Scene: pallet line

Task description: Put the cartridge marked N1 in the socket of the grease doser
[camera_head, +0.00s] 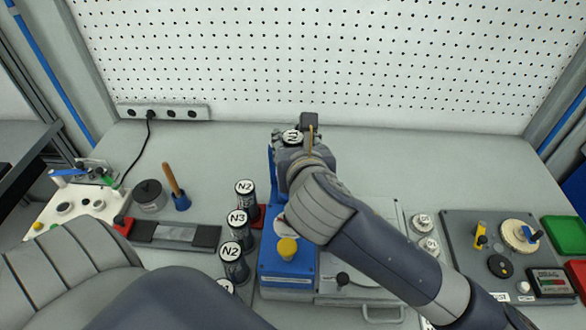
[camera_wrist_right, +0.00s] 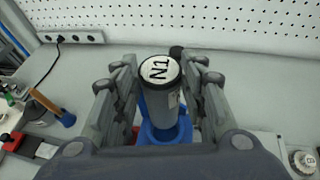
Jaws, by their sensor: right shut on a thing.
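The cartridge marked N1 (camera_wrist_right: 158,70) is dark with a white top label. It stands between the fingers of my right gripper (camera_wrist_right: 160,85), which is shut on it. In the head view, the label (camera_head: 292,137) shows at the gripper's far end. The grease doser (camera_head: 288,268) is a blue unit with a yellow knob, partly covered by my right arm. Its blue ring-shaped socket (camera_wrist_right: 162,134) shows right below the cartridge in the wrist view. Whether the cartridge's lower end is inside the socket or just above it is hidden. My left gripper is out of view.
Cartridges marked N2 (camera_head: 246,188), N3 (camera_head: 237,219) and another N2 (camera_head: 231,250) stand left of the doser. A grey panel with dials (camera_head: 478,282) lies at the right. The back strip of bench is mostly clear.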

